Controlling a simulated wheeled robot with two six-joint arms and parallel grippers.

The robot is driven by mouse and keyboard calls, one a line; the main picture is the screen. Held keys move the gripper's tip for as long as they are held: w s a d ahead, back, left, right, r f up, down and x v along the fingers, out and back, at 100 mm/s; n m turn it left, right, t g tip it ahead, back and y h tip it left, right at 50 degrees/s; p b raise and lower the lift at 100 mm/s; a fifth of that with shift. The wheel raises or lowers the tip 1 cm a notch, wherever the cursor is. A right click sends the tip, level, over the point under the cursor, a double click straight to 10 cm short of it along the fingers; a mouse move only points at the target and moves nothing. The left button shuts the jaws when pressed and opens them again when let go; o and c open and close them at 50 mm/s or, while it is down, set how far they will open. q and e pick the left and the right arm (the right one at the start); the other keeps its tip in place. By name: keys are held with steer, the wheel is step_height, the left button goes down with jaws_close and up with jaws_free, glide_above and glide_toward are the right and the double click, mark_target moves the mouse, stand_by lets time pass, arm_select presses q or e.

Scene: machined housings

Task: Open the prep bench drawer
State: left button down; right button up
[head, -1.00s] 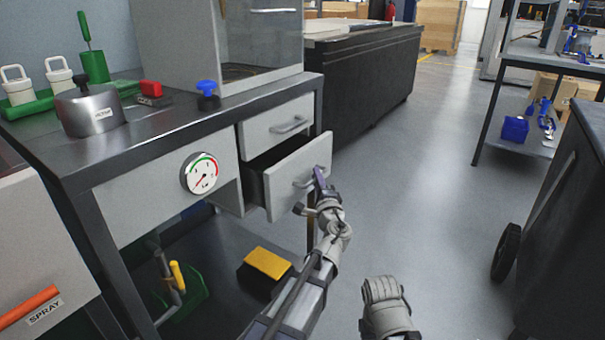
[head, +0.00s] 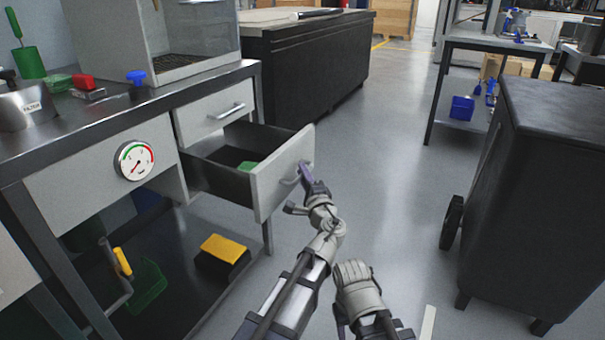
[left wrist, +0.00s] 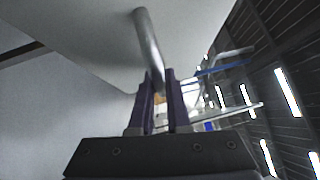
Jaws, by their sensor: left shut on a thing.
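My left gripper (head: 307,178) is at the drawer front, shut on the bar handle (head: 291,180). In the left wrist view the handle (left wrist: 148,45) runs down between the two fingers (left wrist: 161,105). The upper drawer (head: 213,112) is closed. A grey hand-like part of mine shows at the bottom; the right gripper's jaws cannot be made out.
The prep bench (head: 60,135) carries a red block, a blue knob and a metal pot. A yellow-topped box (head: 224,250) sits on its lower shelf. A dark wheeled cabinet (head: 540,190) stands at the right. Open floor (head: 385,150) lies between.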

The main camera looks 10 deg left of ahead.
arm_select(q)
steer(key=c, duration=0.9)
jaws_free()
